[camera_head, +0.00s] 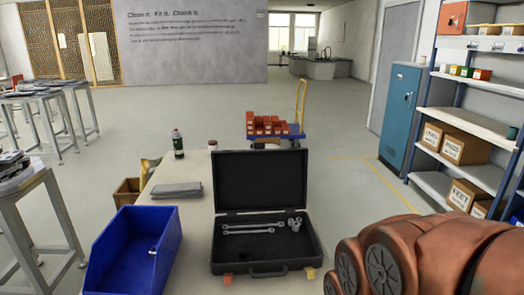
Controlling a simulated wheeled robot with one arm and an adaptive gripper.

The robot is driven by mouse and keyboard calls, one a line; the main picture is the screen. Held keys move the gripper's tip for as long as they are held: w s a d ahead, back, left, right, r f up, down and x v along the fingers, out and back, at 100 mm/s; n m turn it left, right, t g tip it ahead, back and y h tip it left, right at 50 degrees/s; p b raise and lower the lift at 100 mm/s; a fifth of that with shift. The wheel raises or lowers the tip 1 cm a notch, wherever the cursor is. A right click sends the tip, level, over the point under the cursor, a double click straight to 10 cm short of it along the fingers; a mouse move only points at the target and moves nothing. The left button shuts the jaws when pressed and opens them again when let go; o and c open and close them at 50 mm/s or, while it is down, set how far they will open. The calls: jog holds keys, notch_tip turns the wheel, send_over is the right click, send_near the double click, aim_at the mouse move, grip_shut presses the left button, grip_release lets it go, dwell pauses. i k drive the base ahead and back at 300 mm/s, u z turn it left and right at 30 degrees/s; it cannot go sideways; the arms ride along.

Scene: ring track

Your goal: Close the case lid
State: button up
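A black case (266,257) stands open on the pale table in the middle of the head view. Its lid (261,181) is raised about upright at the far side, with its inner face toward me. Two wrenches (254,229) and some small metal sockets (295,223) lie in the case's base. The handle is on the near edge, between small orange and yellow pieces. My orange-brown arm fills the lower right, to the right of the case. My gripper is not visible.
A blue bin (133,252) stands left of the case, and a folded grey cloth (177,190) lies behind the bin. A bottle (178,144) and a small jar (212,145) stand at the table's far end. A trolley (275,134) with red boxes is beyond. Shelves (470,120) stand right.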

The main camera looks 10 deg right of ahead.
aim_at(260, 178)
jog(key=u, duration=0.5)
jog(key=i, duration=1)
jog(key=u, duration=0.15)
